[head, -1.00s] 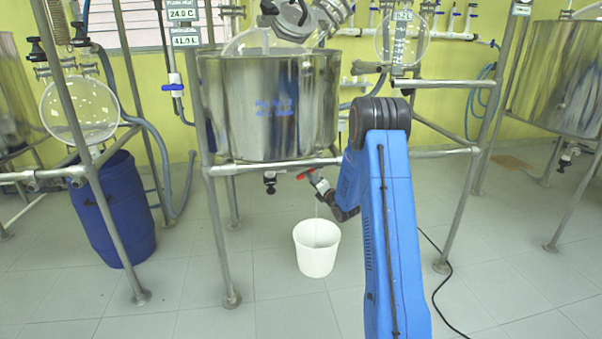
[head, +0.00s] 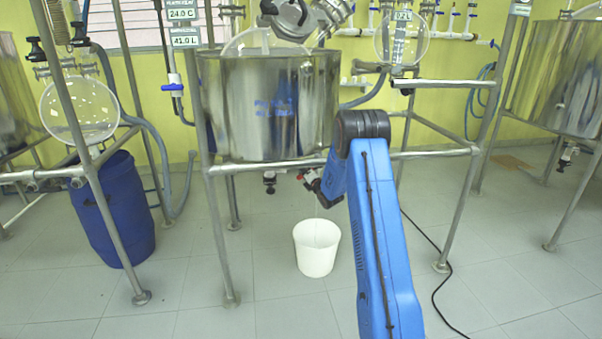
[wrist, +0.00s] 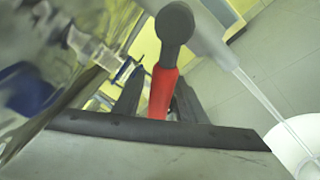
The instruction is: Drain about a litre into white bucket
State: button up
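The white bucket (head: 316,250) stands on the floor under the steel vessel (head: 270,105). A thin stream (head: 317,208) runs down into it; the wrist view shows this stream (wrist: 262,98) entering the bucket (wrist: 292,150) at the right. My gripper (head: 312,183) is at the drain valve below the vessel. In the wrist view, the red valve handle (wrist: 162,92) stands between the two grey fingers of my gripper (wrist: 160,95). A gap shows on the handle's left, so the fingers look open around it. The liquid level in the bucket cannot be made out.
The lower display (head: 186,40) reads about 41.0 L. A blue drum (head: 112,210) stands at the left. Frame legs (head: 222,235) flank the bucket, and a black cable (head: 440,275) lies on the floor at the right. The floor in front of the bucket is clear.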

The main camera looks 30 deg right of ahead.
grip_shut()
jog(key=shift+a+r, duration=0.1)
jog(key=shift+w+a+r+m+t+h, duration=0.1)
jog(key=shift+r+m+t, duration=0.2)
jog(key=shift+r+m, duration=0.6)
jog(key=shift+s+a+r+m+t+h, duration=0.15)
jog(key=shift+r+m+t, duration=0.15)
jog(key=shift+r+m, duration=0.6)
jog(key=shift+w+a+r+m+t+h, duration=0.15)
jog(key=shift+r+m+t, duration=0.25)
jog(key=shift+m, duration=0.9)
grip_release()
jog(key=shift+r, duration=0.1)
jog(key=s+f, duration=0.2)
jog(key=s, duration=1.5)
jog(key=shift+f, duration=0.35)
